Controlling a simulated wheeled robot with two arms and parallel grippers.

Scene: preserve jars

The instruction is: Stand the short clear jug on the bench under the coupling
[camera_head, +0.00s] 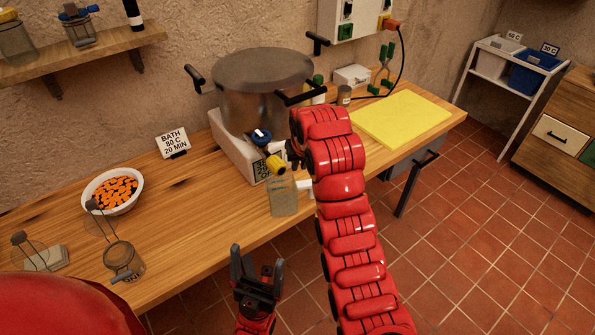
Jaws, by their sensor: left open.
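A short clear jug (284,197) is near the front edge of the bench (205,212), just below a yellow coupling (275,163) in the picture. It looks upright; I cannot tell whether its base rests on the bench. The coupling is at the front of a large metal pot (262,85). My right gripper (294,153) is beside the coupling, above the jug, mostly hidden by my red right arm; its fingers are too hidden to judge. My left gripper (257,270) is open and empty, in front of the bench edge.
A bowl of orange pieces (112,191), an open clip-top jar (123,260) and a small card reading "BATH 80 C 20 MIN" (173,143) stand on the left. A yellow board (401,119) lies on the right. Bare bench lies between bowl and jug.

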